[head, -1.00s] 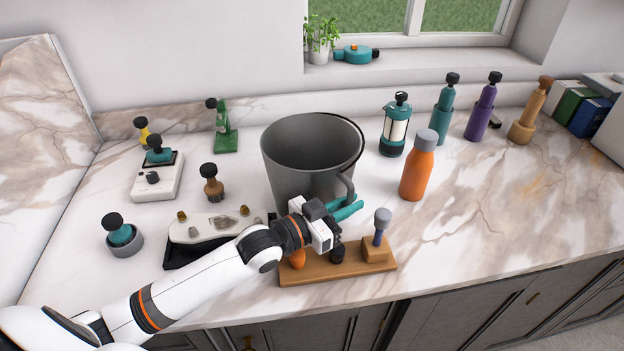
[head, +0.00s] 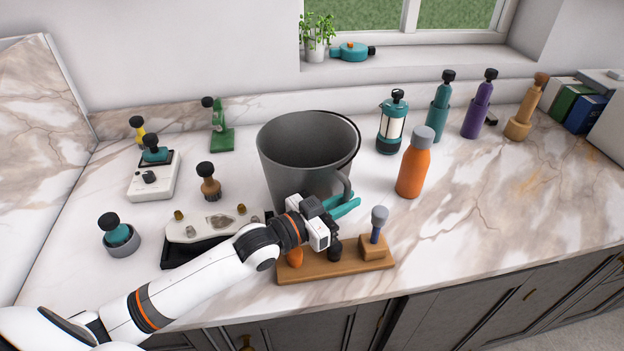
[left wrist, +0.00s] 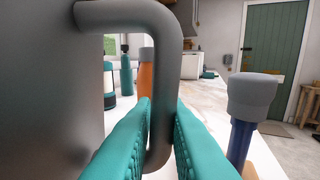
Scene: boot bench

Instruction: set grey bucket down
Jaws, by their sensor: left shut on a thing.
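The grey bucket (head: 290,165) is upright over the middle of the marble counter, its open top facing up. I cannot tell whether its base touches the counter, as the base is hidden behind my arm and gripper. My left gripper (head: 343,206) is at the bucket's right front side, its teal fingers shut on the handle. In the left wrist view the grey handle (left wrist: 163,70) runs down between the two teal fingers (left wrist: 160,145), with the bucket's wall (left wrist: 45,90) at the left. My right gripper is not in view.
A wooden board (head: 330,266) with a grey-topped blue tool (head: 378,222) lies just in front of the gripper. An orange bottle (head: 413,172) and a teal press (head: 391,128) stand right of the bucket. A black tray (head: 190,248) is at left.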

